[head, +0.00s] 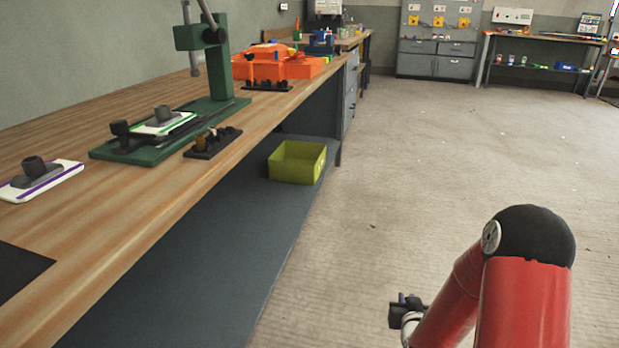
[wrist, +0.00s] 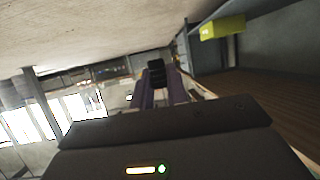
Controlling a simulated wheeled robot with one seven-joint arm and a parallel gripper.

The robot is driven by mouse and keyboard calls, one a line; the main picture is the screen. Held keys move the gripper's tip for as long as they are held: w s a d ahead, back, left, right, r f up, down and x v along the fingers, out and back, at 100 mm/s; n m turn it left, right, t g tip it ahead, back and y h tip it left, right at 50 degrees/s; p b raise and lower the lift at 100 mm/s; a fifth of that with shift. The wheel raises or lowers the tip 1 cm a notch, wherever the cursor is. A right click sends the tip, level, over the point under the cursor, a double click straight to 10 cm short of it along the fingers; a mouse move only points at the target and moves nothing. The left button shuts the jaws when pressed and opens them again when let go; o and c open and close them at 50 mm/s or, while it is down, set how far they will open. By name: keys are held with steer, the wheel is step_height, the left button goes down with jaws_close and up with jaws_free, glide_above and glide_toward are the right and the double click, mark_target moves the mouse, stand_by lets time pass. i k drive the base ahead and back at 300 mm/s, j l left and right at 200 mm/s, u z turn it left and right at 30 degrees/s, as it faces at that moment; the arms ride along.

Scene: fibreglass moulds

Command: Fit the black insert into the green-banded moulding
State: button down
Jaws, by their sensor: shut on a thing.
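My gripper (head: 404,300) is out over the floor at the lower right of the head view, away from the bench. In the wrist view its purple fingers (wrist: 158,88) are shut on a small black piece (wrist: 155,70), which appears to be the black insert. In the head view that piece is too small to make out. The green-banded moulding (head: 180,126) is a white plate with a green stripe and a dark grey raised block. It lies on the base of the green press (head: 222,108) on the bench.
A purple-banded moulding (head: 68,170) lies nearer on the wooden bench (head: 130,225). A black rack (head: 203,153) with small pieces sits at the bench edge beside the press. Orange boxes (head: 300,68) stand farther back. A yellow-green bin (head: 297,163) is on the lower shelf. The floor is clear.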

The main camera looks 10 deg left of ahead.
mark_target(164, 121)
steer(key=i+l+u, duration=0.1)
steer(key=u, duration=0.3)
steer(key=l+u, duration=0.15)
steer(key=u, duration=0.2)
steer(key=i+l+u, duration=0.1)
steer(key=u, duration=0.3)
steer(key=l+u, duration=0.2)
steer(key=u, duration=0.2)
